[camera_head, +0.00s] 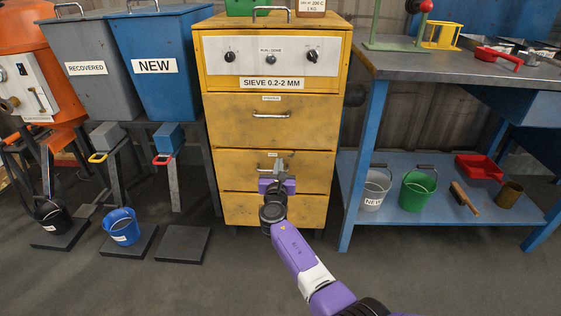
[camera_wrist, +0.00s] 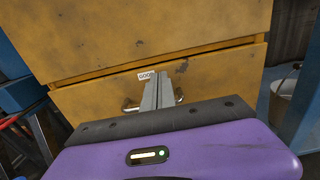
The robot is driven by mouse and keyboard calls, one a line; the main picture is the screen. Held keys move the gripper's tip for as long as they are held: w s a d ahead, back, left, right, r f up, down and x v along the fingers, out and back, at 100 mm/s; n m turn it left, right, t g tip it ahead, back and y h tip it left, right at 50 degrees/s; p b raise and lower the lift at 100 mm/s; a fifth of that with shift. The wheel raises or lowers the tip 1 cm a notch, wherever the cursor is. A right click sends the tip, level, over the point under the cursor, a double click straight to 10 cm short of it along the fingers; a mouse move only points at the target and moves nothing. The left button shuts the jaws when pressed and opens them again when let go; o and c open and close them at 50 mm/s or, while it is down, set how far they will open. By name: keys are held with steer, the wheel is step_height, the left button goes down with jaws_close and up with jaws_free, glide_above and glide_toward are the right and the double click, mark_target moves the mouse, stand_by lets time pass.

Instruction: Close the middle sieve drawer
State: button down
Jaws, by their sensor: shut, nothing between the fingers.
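The yellow sieve cabinet (camera_head: 212,70) stands in the middle of the head view, with drawers stacked below its control panel. The middle sieve drawer (camera_head: 235,165) has a metal bar handle and a small white label; its face also fills the lower cabinet area in the wrist view (camera_wrist: 95,97). It looks nearly flush with the drawer above; any small gap is hard to judge. My gripper (camera_head: 279,158) is shut and empty in front of the middle drawer's handle. In the wrist view, its fingers (camera_wrist: 158,80) cover the handle's centre. I cannot tell whether they touch it.
The upper drawer (camera_head: 235,120) and bottom drawer (camera_head: 240,207) look closed. A blue-legged workbench (camera_head: 362,150) with buckets on its lower shelf stands at right. Blue and grey bins (camera_head: 165,95) and small stands are at left. The floor in front is clear.

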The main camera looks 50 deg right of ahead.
steer(key=p+v, duration=0.3)
steer(key=v, duration=0.7)
steer(key=shift+p, duration=0.35)
steer(key=shift+a, duration=0.15)
